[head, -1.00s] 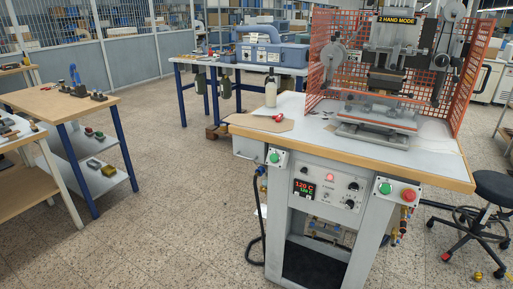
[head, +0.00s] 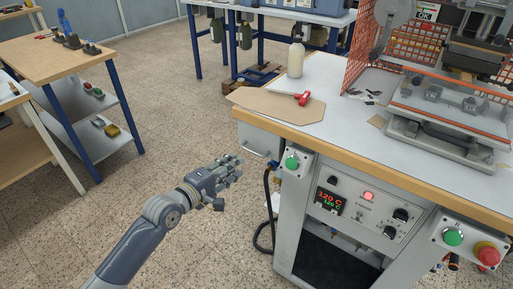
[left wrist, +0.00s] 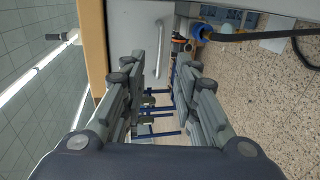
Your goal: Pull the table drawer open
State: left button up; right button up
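The grey table drawer (head: 256,136) hangs under the left end of the press table, with a slim pale handle (head: 258,153) on its front. It appears shut. My left gripper (head: 238,168) is to the left of the drawer, pointing toward it, with a gap between. In the left wrist view the left gripper (left wrist: 160,68) has its two fingers apart and nothing between them. The drawer front (left wrist: 135,35) and the bar handle (left wrist: 158,48) show ahead, in line with the gap between the fingers. My right gripper is not in view.
The press table's wooden edge (head: 330,156) overhangs the drawer. A green button box (head: 293,164) and a black hose (head: 268,205) are close to the drawer's right. A bottle (head: 296,57) stands on the table. The floor left of the drawer is clear.

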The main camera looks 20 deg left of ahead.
pick_arm(q)
jog(key=x, duration=0.9)
jog(key=shift+w+d, duration=0.15)
jog(key=shift+w, duration=0.2)
jog(key=shift+f, duration=0.1)
jog(key=shift+c, duration=0.3)
grip_shut()
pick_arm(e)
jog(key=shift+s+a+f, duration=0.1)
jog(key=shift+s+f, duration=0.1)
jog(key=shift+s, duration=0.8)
